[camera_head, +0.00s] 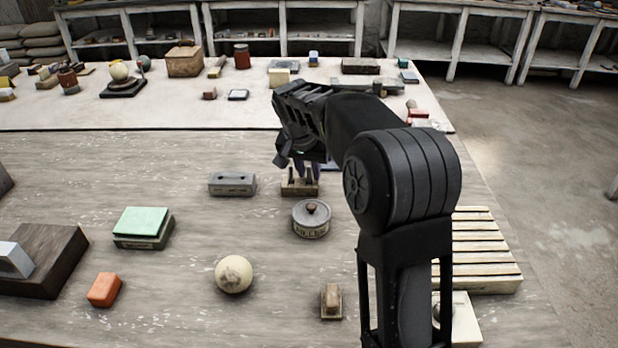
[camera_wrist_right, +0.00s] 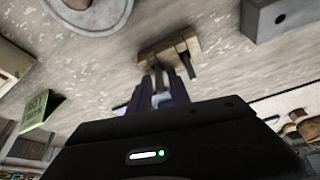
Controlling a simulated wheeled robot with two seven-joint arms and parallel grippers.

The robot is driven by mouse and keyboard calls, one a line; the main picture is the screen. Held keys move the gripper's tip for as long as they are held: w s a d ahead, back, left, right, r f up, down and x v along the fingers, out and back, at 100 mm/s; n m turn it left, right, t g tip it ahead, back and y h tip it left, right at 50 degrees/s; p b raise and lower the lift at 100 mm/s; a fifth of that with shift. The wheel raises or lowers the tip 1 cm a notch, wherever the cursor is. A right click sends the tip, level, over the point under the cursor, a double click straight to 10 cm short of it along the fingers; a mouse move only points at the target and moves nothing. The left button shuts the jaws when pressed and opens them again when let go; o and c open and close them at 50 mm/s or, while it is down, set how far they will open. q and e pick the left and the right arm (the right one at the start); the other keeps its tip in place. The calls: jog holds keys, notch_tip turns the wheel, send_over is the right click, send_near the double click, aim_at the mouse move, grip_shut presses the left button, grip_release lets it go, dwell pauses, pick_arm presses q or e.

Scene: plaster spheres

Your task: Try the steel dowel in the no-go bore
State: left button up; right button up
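A wooden block (camera_head: 293,189) sits on the workbench in the head view. In the right wrist view the wooden block (camera_wrist_right: 152,52) carries two upright dark pegs, one of them the dowel (camera_wrist_right: 158,77) by my fingertips. My right gripper (camera_head: 303,170) points down over this block, its fingers around or just beside that dowel. I cannot tell whether they touch it. A grey gauge block (camera_head: 232,184) with two dark bores on top lies left of the wooden block. Which bore is no-go cannot be read. My left gripper is not in view.
A round lidded tin (camera_head: 311,221) stands just in front of the wooden block. A pale sphere (camera_head: 234,274), a green-topped box (camera_head: 144,227) and an orange block (camera_head: 104,290) lie nearer. A slatted rack (camera_head: 487,250) is at right. Bench around the gauge is clear.

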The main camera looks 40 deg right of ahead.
aim_at(309, 166)
grip_shut()
jog(key=shift+r, duration=0.15)
dwell(0.4)
notch_tip(309, 166, up, 10)
jog(key=shift+f+p, duration=0.1)
jog(key=shift+p, duration=0.35)
jog(key=shift+f, duration=0.1)
dwell(0.4)
